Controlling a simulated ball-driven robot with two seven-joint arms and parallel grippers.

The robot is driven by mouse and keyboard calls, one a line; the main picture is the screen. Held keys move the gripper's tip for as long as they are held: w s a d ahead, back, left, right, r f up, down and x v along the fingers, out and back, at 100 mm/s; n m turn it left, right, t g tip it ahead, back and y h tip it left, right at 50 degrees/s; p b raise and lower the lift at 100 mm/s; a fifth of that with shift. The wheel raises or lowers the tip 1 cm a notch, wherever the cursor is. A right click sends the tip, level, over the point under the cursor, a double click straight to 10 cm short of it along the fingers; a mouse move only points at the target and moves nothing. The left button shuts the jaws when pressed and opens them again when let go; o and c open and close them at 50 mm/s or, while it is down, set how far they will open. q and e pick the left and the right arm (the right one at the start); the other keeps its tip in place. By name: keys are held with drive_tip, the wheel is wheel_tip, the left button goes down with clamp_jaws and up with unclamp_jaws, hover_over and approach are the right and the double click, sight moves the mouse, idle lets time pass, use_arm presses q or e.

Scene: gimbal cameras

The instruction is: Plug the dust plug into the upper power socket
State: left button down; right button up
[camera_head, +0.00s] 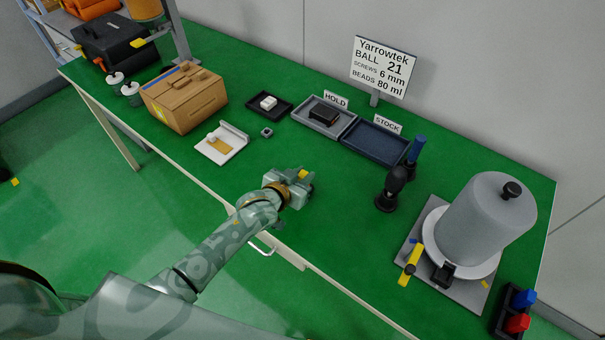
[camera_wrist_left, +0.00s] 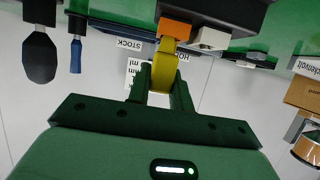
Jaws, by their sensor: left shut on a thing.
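My left gripper (camera_head: 304,186) hangs over the middle of the green bench. In the left wrist view, which is upside down, its fingers (camera_wrist_left: 160,90) are shut on a narrow yellow piece (camera_wrist_left: 163,66), which I take to be the dust plug. The yellow piece runs up to an orange block (camera_wrist_left: 174,28) at the edge of a dark box (camera_wrist_left: 235,18). A white block (camera_wrist_left: 211,40) sits beside the orange one. I cannot tell whether the orange block belongs to the plug or to the box. No socket opening can be made out. My right gripper is not in view.
Behind are the HOLD tray (camera_head: 346,125) with a dark block and the empty STOCK tray (camera_head: 370,147). A cardboard box (camera_head: 185,98) and white stand (camera_head: 222,150) are left. A black-knobbed tool (camera_head: 394,188) and grey dome (camera_head: 485,225) are right. The front bench is clear.

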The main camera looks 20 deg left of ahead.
use_arm(q)
drive_tip(key=shift+s+f+b, duration=0.1)
drive_tip(key=shift+f+b, duration=0.35)
drive_tip(key=shift+f, duration=0.35)
drive_tip(key=c, duration=1.2)
unclamp_jaws()
drive_tip(key=shift+o, duration=0.2)
drive_tip(key=shift+s+a+r, duration=0.1)
drive_tip(key=shift+s+r, duration=0.1)
drive_tip(key=shift+s, duration=0.1)
drive_tip(key=p+v, duration=0.4)
drive_tip(key=v, duration=1.1)
drive_tip(key=shift+s+p, duration=0.25)
drive_tip(key=shift+p, duration=0.05)
